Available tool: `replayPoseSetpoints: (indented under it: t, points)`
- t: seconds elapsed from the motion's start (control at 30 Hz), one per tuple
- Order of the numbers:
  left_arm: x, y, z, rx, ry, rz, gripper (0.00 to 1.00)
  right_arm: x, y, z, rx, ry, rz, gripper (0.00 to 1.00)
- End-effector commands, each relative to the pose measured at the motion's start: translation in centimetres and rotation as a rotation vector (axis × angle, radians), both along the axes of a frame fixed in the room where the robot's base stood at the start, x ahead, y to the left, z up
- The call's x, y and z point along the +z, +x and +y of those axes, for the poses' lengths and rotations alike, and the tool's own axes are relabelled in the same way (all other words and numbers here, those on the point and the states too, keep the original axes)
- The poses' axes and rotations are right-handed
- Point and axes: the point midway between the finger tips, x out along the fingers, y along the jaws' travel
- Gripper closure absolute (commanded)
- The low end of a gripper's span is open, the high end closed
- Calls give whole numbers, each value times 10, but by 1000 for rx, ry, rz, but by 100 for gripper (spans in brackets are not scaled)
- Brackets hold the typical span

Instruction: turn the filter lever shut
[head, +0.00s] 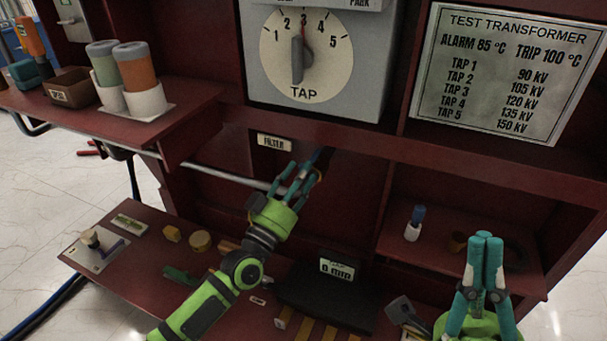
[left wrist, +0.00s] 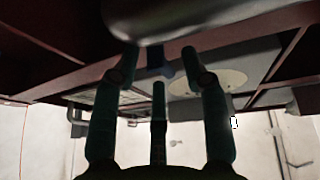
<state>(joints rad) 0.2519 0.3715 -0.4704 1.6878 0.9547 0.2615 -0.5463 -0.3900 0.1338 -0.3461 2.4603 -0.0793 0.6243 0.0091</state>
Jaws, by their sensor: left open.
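The FILTER label (head: 274,142) is on the dark red panel under the tap box. The filter lever, a dark blue piece (head: 322,158), shows partly just past my left fingertips, at the end of a grey pipe (head: 225,175). My left gripper (head: 300,178) is open, its teal fingers reaching up beside the lever; contact cannot be told. In the left wrist view its spread fingers (left wrist: 160,62) have a blue piece (left wrist: 163,68) between them, under a grey rounded body (left wrist: 185,18). My right gripper (head: 486,238) is at the lower right, its fingertips together and empty.
The tap dial (head: 305,55) is above, with a test transformer plate (head: 505,70) to its right. A left shelf (head: 85,110) holds cups and a box. The lower bench (head: 140,265) carries small parts and a 0 min display (head: 337,270). A right shelf (head: 450,260) holds a small blue-topped bottle (head: 415,222).

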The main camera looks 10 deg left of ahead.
Motion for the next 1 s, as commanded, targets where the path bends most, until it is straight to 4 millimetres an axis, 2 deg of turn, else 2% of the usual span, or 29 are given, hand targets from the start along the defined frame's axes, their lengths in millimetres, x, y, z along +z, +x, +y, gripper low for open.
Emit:
replayPoseSetpoints:
  t: [0.13, 0.43, 0.47, 0.5, 0.57, 0.8, 1.0]
  points:
    - [5, 13, -4, 0, 0, 0, 55, -2, -2, -3, -1, 12, -21, 100]
    - [6, 15, -6, 0, 0, 2, 55, -2, -2, -3, -1, 15, -26, 100]
    - [6, 15, -6, 0, 0, 2, 59, -2, -2, -3, -1, 15, -26, 100]
    - [6, 15, -6, 0, 0, 2, 75, -2, -2, -3, -1, 15, -26, 100]
    - [6, 15, -6, 0, 0, 2, 99, -2, -2, -3, -1, 15, -26, 100]
    - [7, 16, -5, 4, 1, 0, 100, -2, -2, -3, -2, 14, -26, 100]
    - [8, 26, -5, 28, 0, -4, 100, -1, -2, -3, -2, 13, -24, 100]
